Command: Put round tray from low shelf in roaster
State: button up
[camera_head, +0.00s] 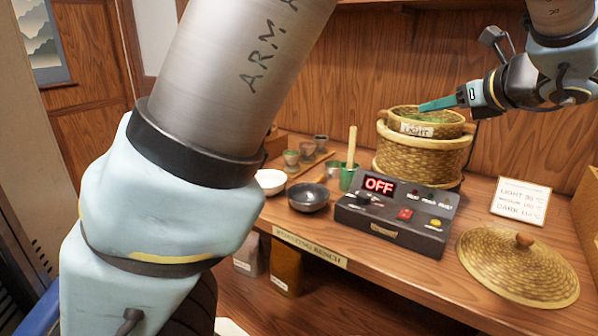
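A round woven tray (438,131) with a "LIGHT" label and green contents sits at the top of the woven round roaster (420,158). The tray's rim stands above the roaster's rim, and I cannot tell how deep it sits. My gripper (424,106) comes in from the right, its teal fingers level at the tray's far rim. The fingers overlap side-on, so their gap and any contact with the tray are hidden. The roaster's woven lid (500,270) lies on the bench at the right. The control box (395,222) shows "OFF".
My arm covers the left and centre. A white bowl (270,182), dark bowl (308,198) and green cup (347,178) stand left of the control box. A sign (519,201) with temperatures stands behind the lid. Bags (286,268) are on the shelf below the bench (370,270).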

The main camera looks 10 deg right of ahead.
jog(key=w+a+f+n+g+y, duration=0.1)
jog(key=w+a+f+n+g, duration=0.2)
jog(key=a, duration=0.4)
jog(key=w+a+f+n+g, duration=0.1)
jog(key=a+f+n+g, duration=0.1)
jog(key=a+f+n, duration=0.45)
jog(key=w+a+f+n+g+y, duration=0.1)
jog(key=w+a+f+n+g, duration=0.15)
jog(key=a, duration=0.65)
jog(key=s+a+f+n+g+h, duration=0.2)
jog(key=s+a+f+n, duration=0.2)
jog(key=a+n, duration=0.5)
jog(key=s+a+f+n+g+h, duration=0.2)
jog(key=s+a+f+n, duration=0.2)
jog(key=a+n, duration=0.6)
jog(key=shift+s+f+n+h, duration=0.3)
jog(key=shift+s+n+h, duration=0.1)
jog(key=shift+s+n, duration=0.25)
jog(key=shift+a, duration=0.1)
jog(key=shift+r, duration=0.15)
